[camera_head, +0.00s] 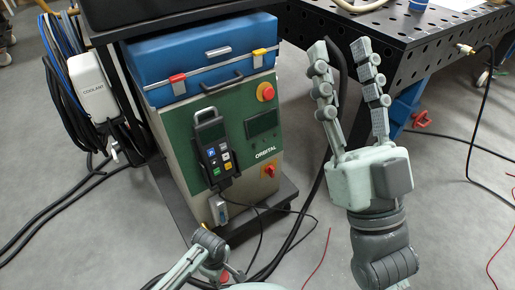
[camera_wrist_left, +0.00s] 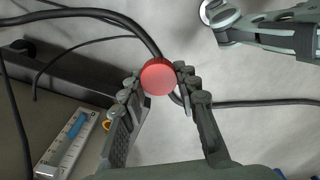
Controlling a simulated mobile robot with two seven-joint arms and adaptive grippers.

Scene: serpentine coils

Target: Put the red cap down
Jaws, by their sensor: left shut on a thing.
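The red cap (camera_wrist_left: 158,77) is round and sits between the fingertips of my left gripper (camera_wrist_left: 157,84) in the left wrist view. The gripper is shut on it and holds it above the grey floor. In the head view, my left gripper (camera_head: 212,256) is at the bottom edge, in front of the green machine. Only a small part of the red cap (camera_head: 225,277) shows there, beside the finger. My right gripper (camera_head: 340,50) is open and empty, its fingers spread and pointing up the picture, beside the perforated table.
The green machine (camera_head: 180,150) carries a blue case (camera_head: 205,60) and a handheld controller (camera_head: 213,142), and stands on a dark base. A black perforated table (camera_head: 430,40) is at top right. Black cables (camera_head: 300,215) cross the floor. Grey floor (camera_head: 90,235) is open at lower left.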

